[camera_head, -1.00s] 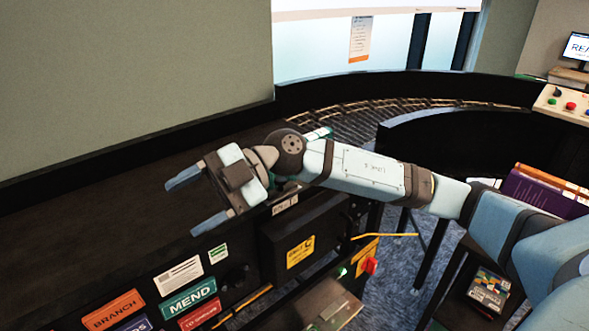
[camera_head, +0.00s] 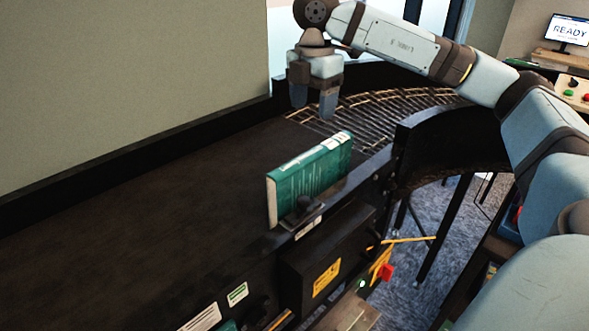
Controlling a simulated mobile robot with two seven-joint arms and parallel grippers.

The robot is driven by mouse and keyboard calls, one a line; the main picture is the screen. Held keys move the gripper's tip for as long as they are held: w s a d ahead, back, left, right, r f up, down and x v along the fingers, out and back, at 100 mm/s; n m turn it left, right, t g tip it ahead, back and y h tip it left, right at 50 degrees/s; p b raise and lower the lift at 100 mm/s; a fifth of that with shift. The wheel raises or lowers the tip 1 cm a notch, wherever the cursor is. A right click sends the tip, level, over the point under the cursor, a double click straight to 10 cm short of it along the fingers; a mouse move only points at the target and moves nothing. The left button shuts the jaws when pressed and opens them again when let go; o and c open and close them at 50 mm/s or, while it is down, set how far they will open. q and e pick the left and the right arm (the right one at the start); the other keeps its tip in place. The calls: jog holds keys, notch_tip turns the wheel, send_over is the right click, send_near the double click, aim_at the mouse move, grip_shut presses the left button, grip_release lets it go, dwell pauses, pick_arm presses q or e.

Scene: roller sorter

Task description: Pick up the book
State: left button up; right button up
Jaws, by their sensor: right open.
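A green book (camera_head: 312,180) stands upright on its edge on the dark conveyor surface, near its front edge. My left gripper is not in view.
The dark conveyor (camera_head: 130,225) is bare to the left of the book. A black wall (camera_head: 120,160) runs along its back. Curved rollers (camera_head: 385,115) lead away to the right.

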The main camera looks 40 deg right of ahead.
aim_at(314, 151)
jog(key=f, duration=0.7)
jog(key=shift+s+f+p, duration=0.2)
jog(key=shift+f+p, duration=0.05)
jog(key=shift+p, duration=0.15)
jog(key=shift+w+f, duration=0.1)
jog(key=shift+f, duration=0.45)
jog(key=f, duration=0.2)
jog(key=s+f+p, duration=0.1)
jog(key=f, duration=0.1)
jog(key=shift+f, duration=0.1)
jog(key=shift+w+f, duration=0.15)
jog(key=shift+f, duration=0.25)
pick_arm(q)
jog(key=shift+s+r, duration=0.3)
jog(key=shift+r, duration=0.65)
pick_arm(e)
jog(key=shift+c, duration=0.5)
jog(key=c, duration=0.3)
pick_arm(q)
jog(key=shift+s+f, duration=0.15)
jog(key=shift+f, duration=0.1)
pick_arm(e)
grip_shut()
